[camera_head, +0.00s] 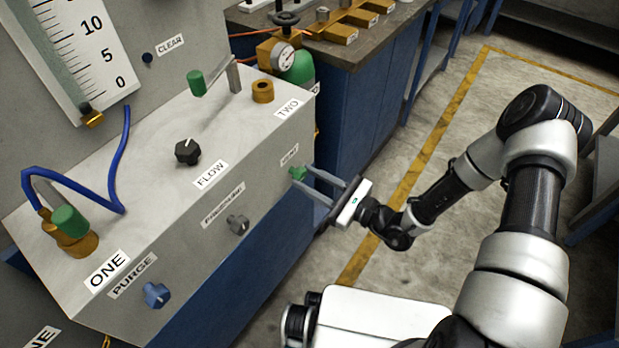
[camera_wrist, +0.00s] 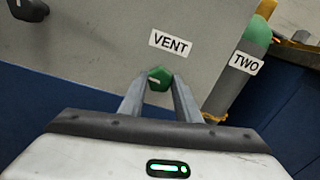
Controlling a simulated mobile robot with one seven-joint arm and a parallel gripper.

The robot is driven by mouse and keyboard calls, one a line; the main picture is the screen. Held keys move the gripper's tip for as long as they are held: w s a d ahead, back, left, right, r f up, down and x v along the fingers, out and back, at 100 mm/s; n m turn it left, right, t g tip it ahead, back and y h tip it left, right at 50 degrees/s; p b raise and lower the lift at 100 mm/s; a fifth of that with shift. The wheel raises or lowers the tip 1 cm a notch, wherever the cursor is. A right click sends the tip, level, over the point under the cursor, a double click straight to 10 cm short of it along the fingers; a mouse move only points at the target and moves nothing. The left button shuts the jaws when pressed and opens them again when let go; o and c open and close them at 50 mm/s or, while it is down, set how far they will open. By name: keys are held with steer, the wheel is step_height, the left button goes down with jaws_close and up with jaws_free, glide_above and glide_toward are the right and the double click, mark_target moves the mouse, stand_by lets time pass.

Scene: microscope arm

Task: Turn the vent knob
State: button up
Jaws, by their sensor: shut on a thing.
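The vent knob (camera_head: 298,174) is a small green knob on the front face of the grey panel box (camera_head: 262,190), under a VENT label. It also shows in the wrist view (camera_wrist: 159,78), with a light pointer line on its face, below the VENT label (camera_wrist: 170,43). My gripper (camera_head: 308,180) reaches in from the right, and its two grey fingers are closed on the knob, one on each side. The wrist view shows the fingertips (camera_wrist: 160,84) at the knob's left and right sides.
On the same front face are the grey pressure knob (camera_head: 238,224) and blue purge knob (camera_head: 157,295). The black flow knob (camera_head: 188,151) sits on top, with green-capped fittings and a blue hose (camera_head: 112,180) nearby. A workbench (camera_head: 350,45) stands behind. Open floor lies right.

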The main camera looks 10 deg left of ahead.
steer(key=m+p, duration=0.2)
steer(key=m, duration=0.2)
steer(key=shift+r, duration=0.1)
steer(key=m+p, duration=0.2)
steer(key=m, duration=0.2)
steer(key=shift+m, duration=0.3)
steer(key=m+p, duration=0.1)
steer(key=m, duration=0.3)
steer(key=shift+m, duration=0.3)
steer(key=shift+f+m+p, duration=0.2)
steer(key=shift+m+p, duration=0.2)
steer(key=shift+m, duration=1.5)
steer(key=o, duration=1.1)
steer(key=shift+c, duration=0.2)
steer(key=shift+d, duration=0.1)
steer(key=p+v, duration=0.1)
steer(key=v, duration=1.6)
steer(key=shift+d, duration=0.15)
